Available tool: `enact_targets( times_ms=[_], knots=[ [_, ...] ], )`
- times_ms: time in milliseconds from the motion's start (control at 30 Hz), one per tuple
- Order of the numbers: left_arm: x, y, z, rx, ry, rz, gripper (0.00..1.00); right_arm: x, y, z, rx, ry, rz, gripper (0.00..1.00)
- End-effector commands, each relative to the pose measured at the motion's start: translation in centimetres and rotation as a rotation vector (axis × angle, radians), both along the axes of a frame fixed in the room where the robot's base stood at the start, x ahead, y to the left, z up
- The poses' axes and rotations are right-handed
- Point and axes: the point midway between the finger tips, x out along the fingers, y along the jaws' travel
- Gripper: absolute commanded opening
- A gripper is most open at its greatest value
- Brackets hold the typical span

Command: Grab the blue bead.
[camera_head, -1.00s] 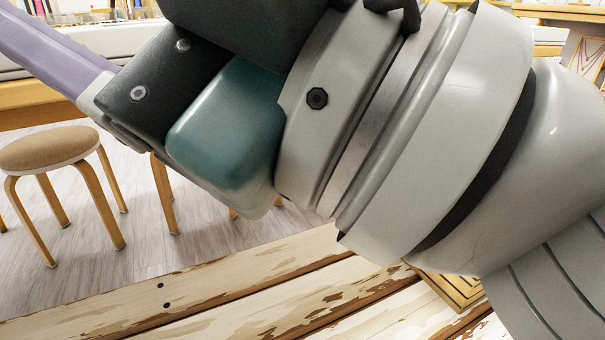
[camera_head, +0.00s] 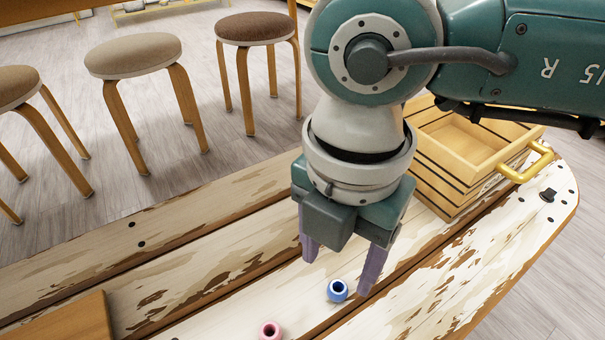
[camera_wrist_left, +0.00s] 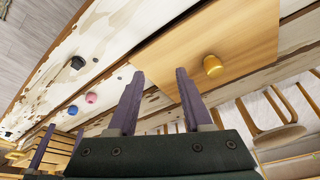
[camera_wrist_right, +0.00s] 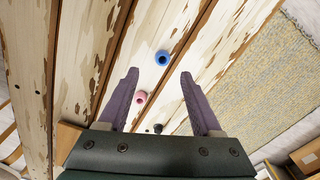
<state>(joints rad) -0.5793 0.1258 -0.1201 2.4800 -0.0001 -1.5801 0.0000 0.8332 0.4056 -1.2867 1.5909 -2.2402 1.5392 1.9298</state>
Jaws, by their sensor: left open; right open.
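The blue bead (camera_head: 338,290) lies on the worn wooden table, its dark hole showing. My right gripper (camera_head: 341,264) points down, open and empty, with its purple fingers close above and behind the bead in the head view. In the right wrist view the blue bead (camera_wrist_right: 163,57) appears beyond the fingertips, between their lines. My left gripper (camera_wrist_left: 158,76) is open and empty in the left wrist view, over a wooden board, away from the blue bead (camera_wrist_left: 72,110). The left gripper is outside the head view.
A pink bead (camera_head: 270,331) lies near the blue one. A black bead (camera_wrist_left: 77,62) and a yellow bead (camera_wrist_left: 213,65) show in the left wrist view, the yellow one on the wooden board (camera_wrist_left: 180,50). A wooden box (camera_head: 450,150) with a gold handle stands behind right. Stools stand beyond the table.

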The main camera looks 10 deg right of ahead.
Motion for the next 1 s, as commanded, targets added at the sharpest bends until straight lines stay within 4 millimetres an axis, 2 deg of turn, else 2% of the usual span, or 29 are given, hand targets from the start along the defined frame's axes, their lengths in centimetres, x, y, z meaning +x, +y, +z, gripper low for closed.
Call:
enact_targets(
  times_ms=[367,633,1000],
  knots=[
    [0.0,0.0,-3.6,-0.001,0.001,0.001,0.5,0.0,-0.7,-5.2,0.002,0.001,0.002,0.66],
    [0.0,-0.2,-3.4,-0.008,0.001,0.006,0.5,0.0,-0.7,-5.3,0.004,-0.001,0.002,0.65],
    [0.0,-0.3,-3.4,-0.01,0.002,0.006,0.5,0.0,-0.6,-5.2,0.004,0.0,0.002,0.23]
  ],
)
